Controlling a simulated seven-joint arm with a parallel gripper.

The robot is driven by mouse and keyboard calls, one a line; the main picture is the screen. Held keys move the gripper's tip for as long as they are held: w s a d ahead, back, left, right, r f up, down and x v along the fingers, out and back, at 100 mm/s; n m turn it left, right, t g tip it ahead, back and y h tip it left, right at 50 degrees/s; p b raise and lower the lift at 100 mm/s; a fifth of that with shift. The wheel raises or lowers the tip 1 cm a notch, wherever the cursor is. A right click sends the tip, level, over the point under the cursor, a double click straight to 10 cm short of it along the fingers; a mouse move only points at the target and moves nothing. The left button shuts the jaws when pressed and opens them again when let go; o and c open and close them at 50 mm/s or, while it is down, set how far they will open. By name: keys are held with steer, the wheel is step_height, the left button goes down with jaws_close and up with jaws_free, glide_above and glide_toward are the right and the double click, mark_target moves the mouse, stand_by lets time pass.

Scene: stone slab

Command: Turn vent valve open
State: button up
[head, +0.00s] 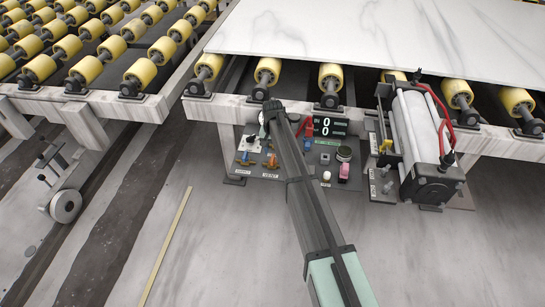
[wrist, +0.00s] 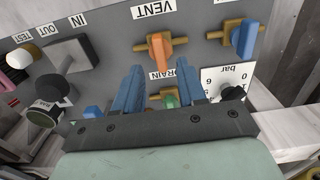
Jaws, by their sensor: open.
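The vent valve has an orange handle (wrist: 160,52) on a brass-coloured body, beside the VENT label (wrist: 154,11) on the grey panel. In the head view the orange handle (head: 271,161) shows just left of my arm. My gripper (wrist: 161,72) is open, with its two blue fingers apart and nothing between them that I can see held. In the wrist view the vent handle lies just beyond the fingertips, in line with the gap. The fingers cannot be made out in the head view.
A green drain valve (wrist: 170,99) shows between the fingers, and a blue-handled valve (wrist: 250,38) at upper right. A roller frame (head: 330,75) bearing a stone slab (head: 380,30) stands above.

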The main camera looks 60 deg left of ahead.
mark_target(273, 158)
steer(key=shift+f, duration=2.4)
jaws_close()
